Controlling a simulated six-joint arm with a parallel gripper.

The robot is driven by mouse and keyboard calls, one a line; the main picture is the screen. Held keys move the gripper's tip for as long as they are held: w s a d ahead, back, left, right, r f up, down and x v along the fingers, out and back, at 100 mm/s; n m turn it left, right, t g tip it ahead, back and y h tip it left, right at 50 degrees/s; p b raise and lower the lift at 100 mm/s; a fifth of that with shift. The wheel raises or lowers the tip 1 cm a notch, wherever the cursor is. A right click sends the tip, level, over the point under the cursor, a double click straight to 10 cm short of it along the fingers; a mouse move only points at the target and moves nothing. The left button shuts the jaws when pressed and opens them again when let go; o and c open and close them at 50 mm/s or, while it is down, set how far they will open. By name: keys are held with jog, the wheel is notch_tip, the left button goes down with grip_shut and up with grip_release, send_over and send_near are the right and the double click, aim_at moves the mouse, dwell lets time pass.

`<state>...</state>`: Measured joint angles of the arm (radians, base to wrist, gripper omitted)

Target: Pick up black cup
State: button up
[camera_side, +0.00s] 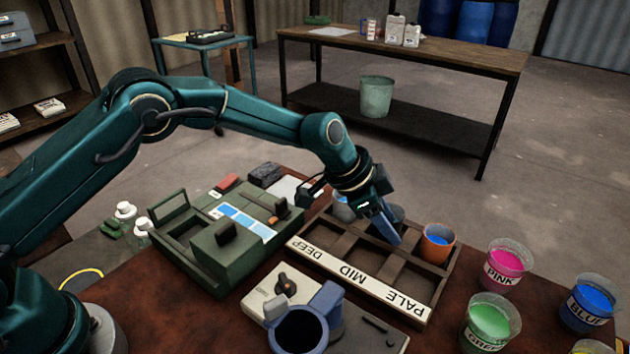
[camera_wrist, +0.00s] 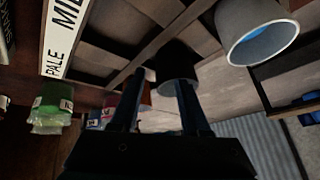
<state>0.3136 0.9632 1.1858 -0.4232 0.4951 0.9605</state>
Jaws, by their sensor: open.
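The black cup (camera_wrist: 178,58) stands in a back-row compartment of the wooden tray (camera_side: 352,277), whose front edge reads DEEP, MID and PALE. In the side view the cup (camera_side: 399,214) shows only in part, behind my fingers. My gripper (camera_side: 388,228) is open and points down over the tray at the cup. In the wrist view my two fingers (camera_wrist: 160,82) reach toward the cup, and one overlaps its near edge. Nothing is held. I cannot tell whether a finger touches the cup.
A grey cup with blue liquid (camera_wrist: 258,32) stands left of the black cup in the side view. An orange cup (camera_side: 437,246) stands on its right. Pink (camera_side: 506,262), green (camera_side: 489,318) and blue (camera_side: 590,302) paint tubs stand right of the tray. A blue-grey vat (camera_side: 301,330) sits in front.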

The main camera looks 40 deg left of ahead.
jog(key=shift+f, duration=0.1)
grip_shut()
dwell(0.3)
